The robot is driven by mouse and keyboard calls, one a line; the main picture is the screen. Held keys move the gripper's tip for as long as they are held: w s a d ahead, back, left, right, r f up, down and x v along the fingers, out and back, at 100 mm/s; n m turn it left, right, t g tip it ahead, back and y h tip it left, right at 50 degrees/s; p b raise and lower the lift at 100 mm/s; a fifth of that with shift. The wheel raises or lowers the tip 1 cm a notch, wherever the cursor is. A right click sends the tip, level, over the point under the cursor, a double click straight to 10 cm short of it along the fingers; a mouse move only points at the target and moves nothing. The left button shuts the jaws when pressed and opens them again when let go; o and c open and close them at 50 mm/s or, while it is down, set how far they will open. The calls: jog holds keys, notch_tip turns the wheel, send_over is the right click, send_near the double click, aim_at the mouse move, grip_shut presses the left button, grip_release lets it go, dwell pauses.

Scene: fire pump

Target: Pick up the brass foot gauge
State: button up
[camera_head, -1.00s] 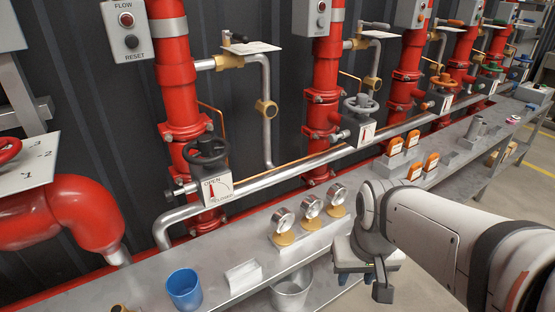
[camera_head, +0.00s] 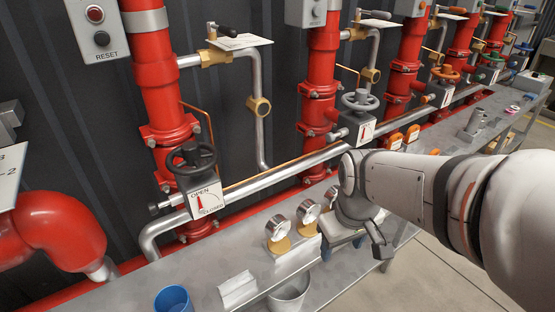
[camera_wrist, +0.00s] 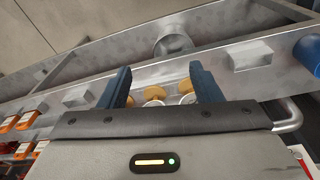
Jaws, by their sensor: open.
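Three round white-faced gauges on brass-coloured feet stand in a row on the metal bench: a left one (camera_head: 278,230), a middle one (camera_head: 307,213) and a right one (camera_head: 331,194). All three look alike here. My gripper (camera_head: 342,246) is open, beside the middle and right gauges and in front of them, partly covering the right one. In the wrist view my two dark blue fingers stand apart, with a brass foot (camera_wrist: 154,93) showing between them and another (camera_wrist: 186,86) near the right-hand finger. The gauges are partly hidden behind my gripper body there.
Red pipes and a valve handwheel (camera_head: 191,165) rise behind.

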aim_at(277, 220)
jog(key=w+a+f+n+p, duration=0.1)
jog(key=w+a+f+n, duration=0.1)
jog(key=w+a+n, duration=0.2)
jog(key=w+a+f+n+p, duration=0.1)
jog(key=w+a+n, duration=0.3)
jog(key=n, duration=0.6)
jog(key=w+a+f+n+g+p, duration=0.1)
jog(key=w+a+f+n, duration=0.2)
jog(key=w+n, duration=0.3)
jog(key=shift+w+a+f+n+p, duration=0.1)
jog(key=shift+w+a+n+p, duration=0.25)
jog(key=shift+a+n, duration=0.5)
jog(key=shift+w+a+f+n, duration=0.15)
jog(key=shift+f+n, duration=0.1)
jog(key=shift+f, duration=0.4)
jog(key=f, duration=0.2)
jog(key=f+b, duration=0.1)
jog(key=f, duration=0.4)
jog(key=shift+w+b, duration=0.25)
jog(key=shift+b, duration=0.05)
jog(key=shift+r, duration=0.1)
jog(key=shift+c, duration=0.2)
jog(key=c, duration=1.2)
